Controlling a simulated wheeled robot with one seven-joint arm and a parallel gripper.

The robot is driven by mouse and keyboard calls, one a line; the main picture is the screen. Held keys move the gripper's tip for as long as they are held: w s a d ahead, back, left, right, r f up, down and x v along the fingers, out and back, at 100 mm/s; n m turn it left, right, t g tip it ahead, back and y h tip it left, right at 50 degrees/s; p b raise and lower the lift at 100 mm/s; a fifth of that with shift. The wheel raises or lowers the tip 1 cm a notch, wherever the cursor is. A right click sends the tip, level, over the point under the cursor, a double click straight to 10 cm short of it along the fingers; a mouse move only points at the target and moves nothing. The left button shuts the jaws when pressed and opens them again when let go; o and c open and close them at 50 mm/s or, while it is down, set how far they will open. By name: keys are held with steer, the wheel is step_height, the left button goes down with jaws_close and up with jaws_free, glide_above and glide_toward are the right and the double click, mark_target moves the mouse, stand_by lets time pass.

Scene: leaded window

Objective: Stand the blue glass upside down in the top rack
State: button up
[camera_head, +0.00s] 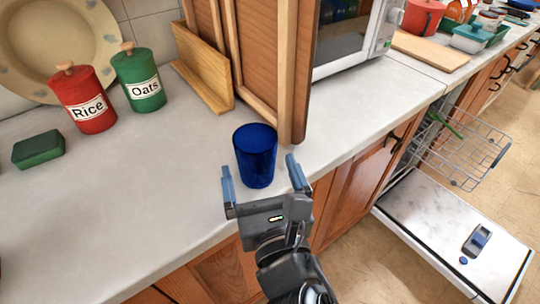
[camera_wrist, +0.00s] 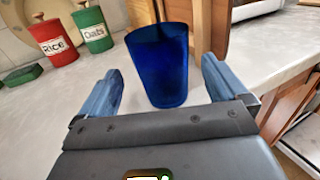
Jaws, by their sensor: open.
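The blue glass (camera_head: 256,155) stands on the grey counter near its front edge, just left of a wooden cabinet panel. In the wrist view the glass (camera_wrist: 160,65) is wider at the top and sits between and beyond the fingers. My gripper (camera_head: 262,178) is open, its blue-grey fingers pointing at the glass from the front. I cannot tell whether they touch it. The wrist view shows the gripper (camera_wrist: 162,85) with nothing clamped. The top rack (camera_head: 462,150) is a wire rack pulled out of the dishwasher at the right, with a green item (camera_head: 445,125) in it.
The dishwasher door (camera_head: 450,220) lies open below the rack. A wooden cabinet panel (camera_head: 295,70) rises right behind the glass. A red Rice canister (camera_head: 82,98), a green Oats canister (camera_head: 138,78) and a green block (camera_head: 38,149) stand at the left. The counter's left front is clear.

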mark_target(253, 143)
steer(key=x, duration=0.7)
steer(key=shift+d+f, duration=0.15)
